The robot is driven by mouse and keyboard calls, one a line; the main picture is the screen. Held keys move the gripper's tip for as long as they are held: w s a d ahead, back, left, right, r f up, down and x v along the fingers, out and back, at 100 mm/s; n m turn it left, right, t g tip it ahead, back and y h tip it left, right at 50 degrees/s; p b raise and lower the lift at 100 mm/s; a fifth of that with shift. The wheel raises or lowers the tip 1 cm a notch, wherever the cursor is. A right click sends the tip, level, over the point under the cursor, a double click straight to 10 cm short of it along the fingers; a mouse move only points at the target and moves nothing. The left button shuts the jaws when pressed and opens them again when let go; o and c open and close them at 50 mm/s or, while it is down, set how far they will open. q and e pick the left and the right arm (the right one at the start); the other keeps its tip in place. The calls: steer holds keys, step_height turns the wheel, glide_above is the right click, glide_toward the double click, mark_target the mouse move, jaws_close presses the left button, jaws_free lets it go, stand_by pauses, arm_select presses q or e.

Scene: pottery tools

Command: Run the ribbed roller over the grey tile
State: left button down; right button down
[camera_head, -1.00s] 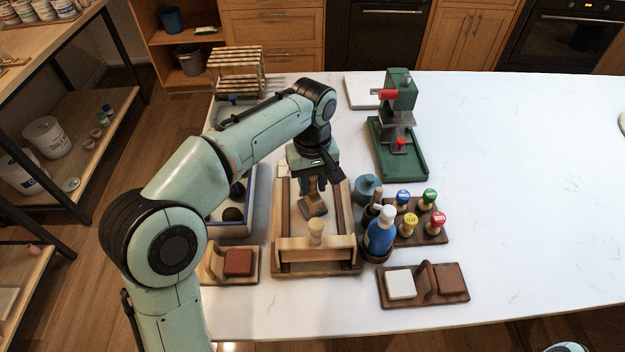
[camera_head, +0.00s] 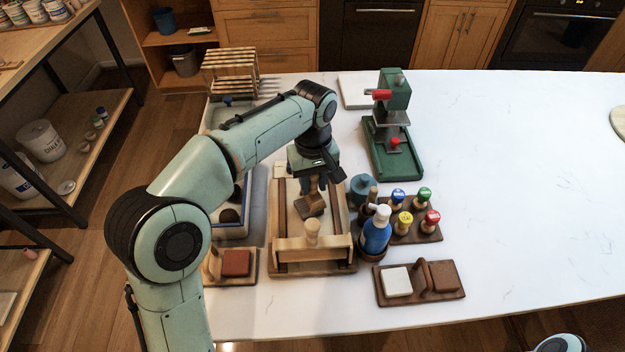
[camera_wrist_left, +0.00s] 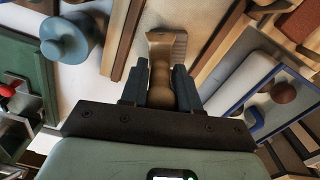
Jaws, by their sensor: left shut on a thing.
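My left gripper (camera_head: 314,180) is shut on the handle of a wooden tool with a broad, faintly ribbed head, which I take for the ribbed roller (camera_head: 311,205). In the left wrist view, the roller (camera_wrist_left: 163,72) sticks out beyond the fingers (camera_wrist_left: 160,92), head away from me. It is over the inside of a wooden frame (camera_head: 313,268) with two side rails and a knobbed crossbar. The frame's floor looks pale; I cannot clearly pick out a grey tile there. I cannot tell whether the head touches the surface below. My right gripper is not in view.
A blue-rimmed tray (camera_head: 244,226) lies left of the frame. A blue jar (camera_head: 363,189), a blue bottle (camera_head: 376,236) and a rack of colored stamps stand close on its right. A green press (camera_head: 393,150) stands behind them.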

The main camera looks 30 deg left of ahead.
arm_select(q)
steer(key=shift+d, duration=0.1)
steer(key=shift+w+d, duration=0.15)
steer(key=shift+s, duration=0.2)
stand_by(0.3)
steer(key=shift+s+a, duration=0.35)
steer(key=shift+a, duration=0.05)
